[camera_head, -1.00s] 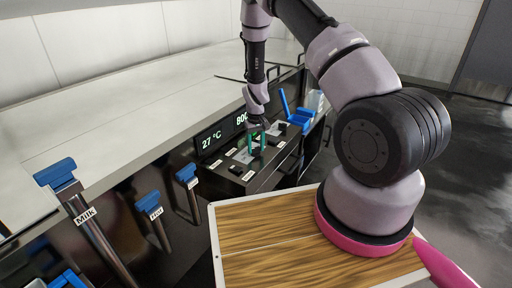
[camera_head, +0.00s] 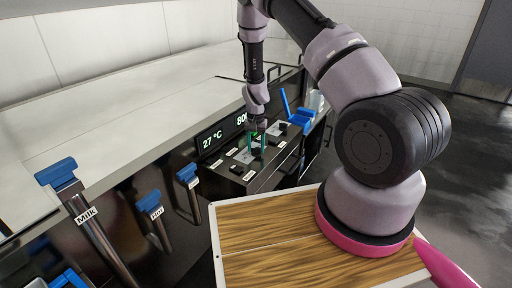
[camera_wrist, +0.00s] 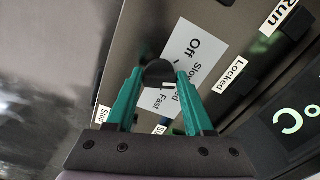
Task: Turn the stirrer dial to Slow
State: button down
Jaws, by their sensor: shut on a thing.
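The stirrer dial is a black knob (camera_wrist: 159,72) on a white plate (camera_wrist: 184,42) with the words Off, Slow and Fast. A further word between Slow and Fast is partly covered. My gripper (camera_wrist: 160,78) has teal fingers on both sides of the knob and is shut on it. A small white mark shows on the knob's lower right edge; which word it points to I cannot tell. In the head view my gripper (camera_head: 257,146) reaches down onto the control panel (camera_head: 228,175), and its fingers mostly hide the knob.
Labels Run (camera_wrist: 280,16), Locked (camera_wrist: 231,76) and Stop (camera_wrist: 101,113) lie around the dial. A display (camera_head: 220,138) reads 27 °C behind the panel. Blue-topped handles, one marked Milk (camera_head: 86,215), stand at left. A blue object (camera_head: 300,117) is right of the panel.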

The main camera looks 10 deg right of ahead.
aim_at(256, 148)
dwell(0.4)
jog(key=shift+c, duration=1.4)
grip_release()
notch_tip(256, 148, up, 11)
